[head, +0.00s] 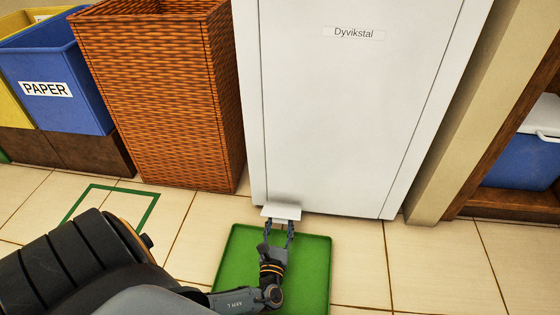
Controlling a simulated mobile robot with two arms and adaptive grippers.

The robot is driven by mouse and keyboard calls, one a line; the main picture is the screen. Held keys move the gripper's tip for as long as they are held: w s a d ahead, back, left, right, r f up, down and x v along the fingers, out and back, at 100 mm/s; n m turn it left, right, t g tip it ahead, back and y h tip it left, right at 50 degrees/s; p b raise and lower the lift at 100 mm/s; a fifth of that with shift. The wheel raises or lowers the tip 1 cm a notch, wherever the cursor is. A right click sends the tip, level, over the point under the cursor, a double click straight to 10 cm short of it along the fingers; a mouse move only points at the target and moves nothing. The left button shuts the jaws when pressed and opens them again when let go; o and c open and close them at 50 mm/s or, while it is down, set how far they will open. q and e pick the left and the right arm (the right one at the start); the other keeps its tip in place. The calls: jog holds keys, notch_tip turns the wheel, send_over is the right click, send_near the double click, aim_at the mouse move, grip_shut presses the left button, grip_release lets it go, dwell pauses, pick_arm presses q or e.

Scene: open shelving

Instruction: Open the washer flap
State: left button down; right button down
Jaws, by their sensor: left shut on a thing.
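The washer (345,105) is a tall white appliance labelled "Dyvikstal", standing in the middle of the head view. A small white flap (281,212) shows at the bottom left of its front and looks tilted outward. My left gripper (280,224) is at the flap's near edge, with its two fingers pointing toward the washer. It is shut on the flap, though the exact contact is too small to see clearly. Whatever lies behind the flap is hidden. My right gripper is not in view.
A green tray (318,275) lies on the tiled floor below the flap. A tall woven basket (155,100) stands left of the washer, with a blue PAPER bin (60,85) beyond. A wall edge (470,120) and wooden shelving (510,203) stand right. The right floor is clear.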

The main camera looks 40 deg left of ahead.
pick_arm(q)
jog(key=shift+f, duration=0.55)
jog(key=shift+w+a, duration=0.1)
jog(key=c, duration=0.6)
grip_release()
jog(key=shift+c, duration=0.2)
jog(key=shift+r, duration=0.1)
